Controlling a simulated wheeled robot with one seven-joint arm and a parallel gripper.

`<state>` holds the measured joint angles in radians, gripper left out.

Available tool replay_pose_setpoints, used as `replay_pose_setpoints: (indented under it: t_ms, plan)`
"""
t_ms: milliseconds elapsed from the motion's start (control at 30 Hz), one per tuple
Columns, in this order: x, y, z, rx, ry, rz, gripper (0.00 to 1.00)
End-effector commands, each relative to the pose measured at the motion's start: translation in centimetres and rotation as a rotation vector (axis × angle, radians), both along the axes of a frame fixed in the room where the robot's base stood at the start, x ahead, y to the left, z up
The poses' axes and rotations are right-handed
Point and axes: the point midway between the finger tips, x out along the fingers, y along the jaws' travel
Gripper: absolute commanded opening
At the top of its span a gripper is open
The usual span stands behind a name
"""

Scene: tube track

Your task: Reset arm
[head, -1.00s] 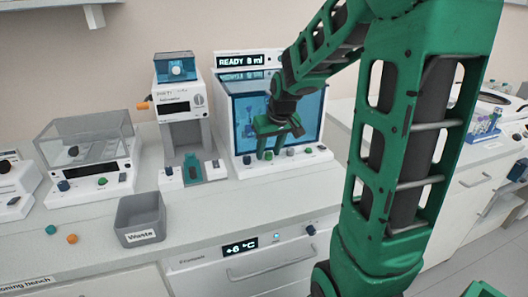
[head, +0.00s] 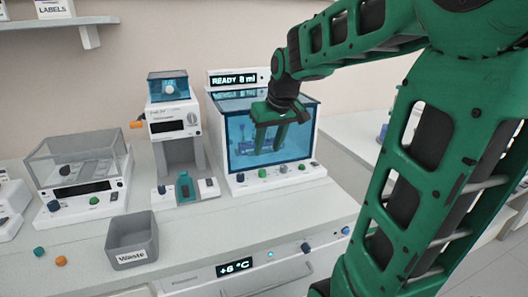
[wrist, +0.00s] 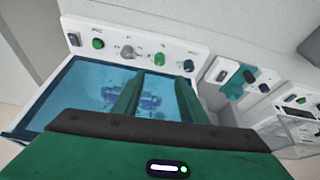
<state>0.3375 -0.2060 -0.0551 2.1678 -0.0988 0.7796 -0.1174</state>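My gripper (head: 268,138) is green with two fingers pointing down. In the head view it hangs in front of the blue-windowed machine (head: 240,170), whose display reads "READY 8 ml". In the wrist view both fingers (wrist: 154,98) are parallel with a gap between them, and nothing is held there. Behind the window, small bluish items (wrist: 138,100) show faintly; the tint makes them hard to make out. The wrist view also shows the machine's front panel with a green button (wrist: 98,43) and several knobs close ahead of the fingertips.
Left of the machine stand a dispenser-like device (head: 176,130), a clear-lidded instrument (head: 75,165) and a grey waste bin (head: 132,242). A teal cap (head: 39,252) and an orange cap (head: 61,261) lie on the bench. A cooler front reading "+6 °C" (head: 235,268) is below. The bench right of the machine looks clear.

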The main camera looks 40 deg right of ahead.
Motion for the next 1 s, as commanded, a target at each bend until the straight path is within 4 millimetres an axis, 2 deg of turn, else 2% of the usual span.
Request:
replay_pose_setpoints:
  t_ms: [467, 567, 667, 767, 900, 1000]
  plan:
    - [0.0, 0.0, 0.0, 0.0, 0.001, 0.0, 0.38]
    - [-0.6, 0.0, -0.2, 0.003, 0.009, -0.007, 0.38]
    - [-3.2, 0.1, -1.1, 0.014, 0.045, -0.043, 0.38]
    - [-7.8, 0.4, -2.8, 0.038, 0.113, -0.111, 0.38]
    - [-15.3, 1.1, -5.7, 0.083, 0.221, -0.218, 0.38]
    - [-19.9, 1.8, -7.4, 0.113, 0.29, -0.281, 0.38]
